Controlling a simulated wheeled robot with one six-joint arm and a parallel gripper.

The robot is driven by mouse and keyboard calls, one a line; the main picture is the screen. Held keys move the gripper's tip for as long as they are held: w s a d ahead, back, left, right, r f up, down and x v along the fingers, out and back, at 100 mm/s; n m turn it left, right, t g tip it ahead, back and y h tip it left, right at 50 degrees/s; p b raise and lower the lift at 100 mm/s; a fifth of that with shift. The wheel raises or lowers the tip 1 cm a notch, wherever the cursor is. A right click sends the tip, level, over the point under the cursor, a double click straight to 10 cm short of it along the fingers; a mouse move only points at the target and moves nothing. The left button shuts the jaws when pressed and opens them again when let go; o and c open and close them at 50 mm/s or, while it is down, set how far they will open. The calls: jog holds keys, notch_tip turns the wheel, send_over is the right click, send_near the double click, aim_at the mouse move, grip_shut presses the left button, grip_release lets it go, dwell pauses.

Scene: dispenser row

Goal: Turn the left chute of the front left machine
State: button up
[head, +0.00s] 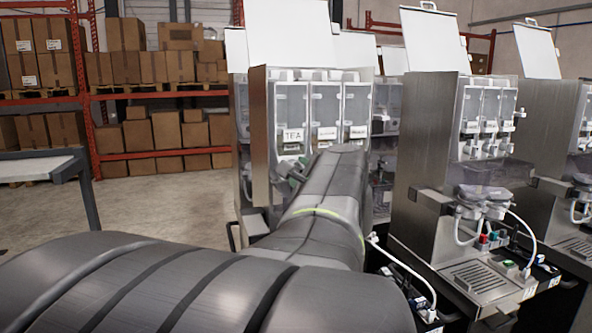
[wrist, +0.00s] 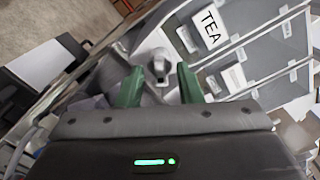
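The front left machine (head: 259,135) is a steel cabinet with a raised lid and three clear canisters. The leftmost canister (head: 292,108) carries a TEA label, which also shows in the wrist view (wrist: 211,25). My arm hides the machine's lower front and the chutes in the head view. In the wrist view, my gripper (wrist: 160,82) has two green fingers spread apart. A grey chute-like part (wrist: 159,64) shows between and just beyond the fingertips. I cannot tell whether either finger touches it.
More steel machines (head: 425,150) stand close on the right, with white hoses and drip grates. A table (head: 40,168) stands at the left. Shelves of cardboard boxes (head: 150,68) line the back. The floor (head: 150,205) between table and machine is clear.

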jog(key=shift+w, duration=0.25)
grip_shut()
